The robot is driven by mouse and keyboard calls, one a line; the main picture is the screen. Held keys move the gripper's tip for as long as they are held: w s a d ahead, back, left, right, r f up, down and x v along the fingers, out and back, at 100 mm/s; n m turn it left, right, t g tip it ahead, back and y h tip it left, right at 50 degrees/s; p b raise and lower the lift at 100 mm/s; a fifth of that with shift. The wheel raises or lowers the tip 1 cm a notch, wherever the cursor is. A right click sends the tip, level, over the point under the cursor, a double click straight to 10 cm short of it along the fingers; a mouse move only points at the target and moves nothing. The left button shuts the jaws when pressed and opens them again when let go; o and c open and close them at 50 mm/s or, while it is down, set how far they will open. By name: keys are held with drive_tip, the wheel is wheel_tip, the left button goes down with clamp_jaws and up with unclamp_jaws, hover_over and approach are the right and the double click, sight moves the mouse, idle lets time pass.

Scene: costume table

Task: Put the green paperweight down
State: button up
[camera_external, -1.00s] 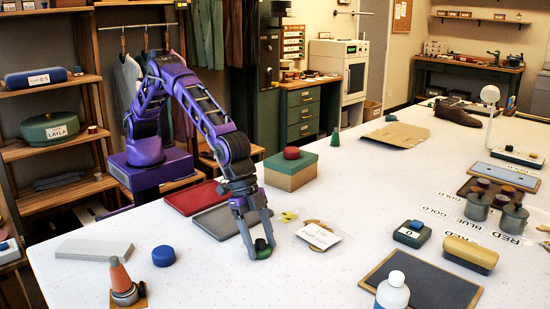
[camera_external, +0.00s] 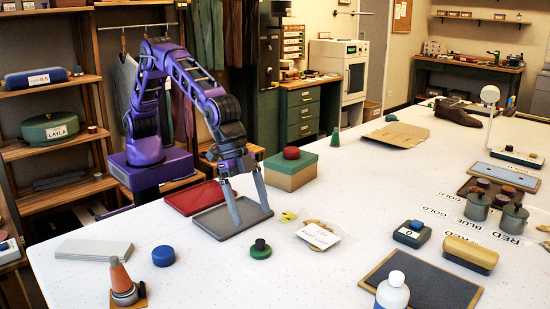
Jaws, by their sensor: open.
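The green paperweight (camera_external: 260,252), a low green disc with a dark knob on top, sits upright on the white table (camera_external: 205,275). It stands just in front of the grey tray (camera_external: 215,226), apart from it. My gripper (camera_external: 252,214) is above and behind the paperweight, over the grey tray. Its two fingers are spread wide and hold nothing. Nothing hides the paperweight.
A red tray (camera_external: 188,198) lies behind the grey one. A blue disc (camera_external: 163,256) is to the left and a clear bag with a label (camera_external: 318,235) to the right. A green-lidded box (camera_external: 291,170) stands behind.

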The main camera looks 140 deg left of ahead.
drive_tip(key=v, duration=0.3)
drive_tip(key=shift+s+r, duration=0.1)
drive_tip(key=shift+r, duration=0.2)
